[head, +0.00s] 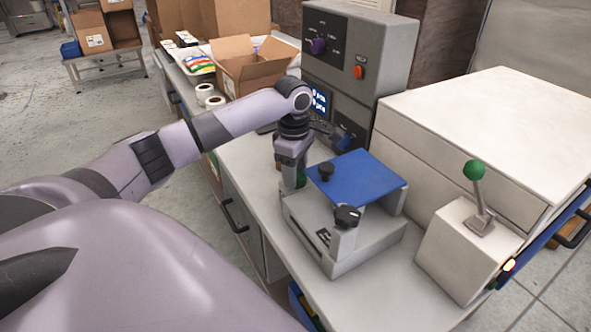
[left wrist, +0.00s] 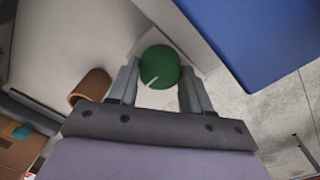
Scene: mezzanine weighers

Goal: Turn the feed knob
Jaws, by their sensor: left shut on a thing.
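A round green knob (left wrist: 160,66) with a white pointer line sits between the two fingers of my left gripper (left wrist: 160,85) in the left wrist view. The fingers are shut on its sides. The pointer line runs towards the lower left of that view. In the head view my left gripper (head: 290,165) points down at the left corner of the grey weigher (head: 338,252). Only a sliver of the green knob (head: 301,179) shows there; the rest is hidden. The weigher has a blue plate (head: 370,182) and black knobs (head: 347,216) beside the gripper. My right gripper is not in view.
A green-balled lever (head: 474,170) rises at right. An open carton (head: 253,70) and white rolls (head: 204,92) lie at the back. The bench front is clear.

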